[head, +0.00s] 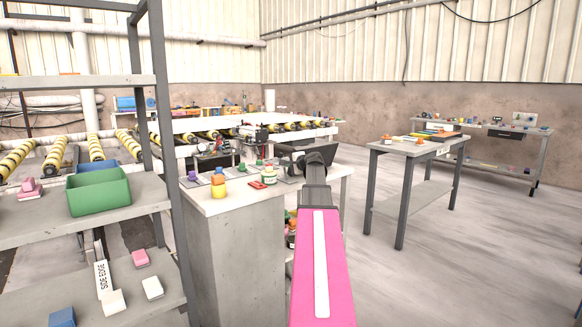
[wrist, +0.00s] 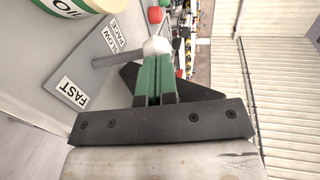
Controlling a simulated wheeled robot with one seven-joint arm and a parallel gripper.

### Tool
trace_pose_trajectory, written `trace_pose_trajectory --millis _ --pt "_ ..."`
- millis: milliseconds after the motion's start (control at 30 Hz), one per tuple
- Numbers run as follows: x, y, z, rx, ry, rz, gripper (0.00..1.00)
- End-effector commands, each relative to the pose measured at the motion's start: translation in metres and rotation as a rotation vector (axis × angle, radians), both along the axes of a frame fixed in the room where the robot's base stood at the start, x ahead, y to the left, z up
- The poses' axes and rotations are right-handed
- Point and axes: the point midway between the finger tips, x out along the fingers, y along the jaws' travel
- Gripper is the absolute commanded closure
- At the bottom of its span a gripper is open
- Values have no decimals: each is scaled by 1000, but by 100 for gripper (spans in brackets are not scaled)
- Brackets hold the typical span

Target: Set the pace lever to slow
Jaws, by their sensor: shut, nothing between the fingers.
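In the wrist view, the pace lever (wrist: 122,54) is a grey rod with a round white knob (wrist: 156,46). It rises from a grey plate (wrist: 92,64) with a FAST label (wrist: 72,92) at one end and SLOW and PACE labels (wrist: 112,36) at the other. The rod's base shows between the labels; its exact setting is hard to tell. My gripper (wrist: 155,65) has green finger pads together, with nothing between them. Their tips are right at the knob; I cannot tell whether they touch. In the head view, my gripper (head: 316,158) is over the bench's far side and the lever cannot be made out.
The bench (head: 225,198) also bears an orange-capped bottle (head: 218,187), a green-lidded jar (head: 268,175) and a red item (head: 257,184). A shelf rack with a green bin (head: 99,191) stands left. A side table (head: 405,147) stands right, with open floor around it.

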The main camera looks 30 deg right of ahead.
Motion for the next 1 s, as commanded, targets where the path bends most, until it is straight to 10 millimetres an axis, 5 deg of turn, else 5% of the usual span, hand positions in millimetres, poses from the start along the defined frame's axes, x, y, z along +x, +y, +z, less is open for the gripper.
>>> trace_pose_trajectory --millis 1000 --pt "12 2 2 1 -7 0 100"
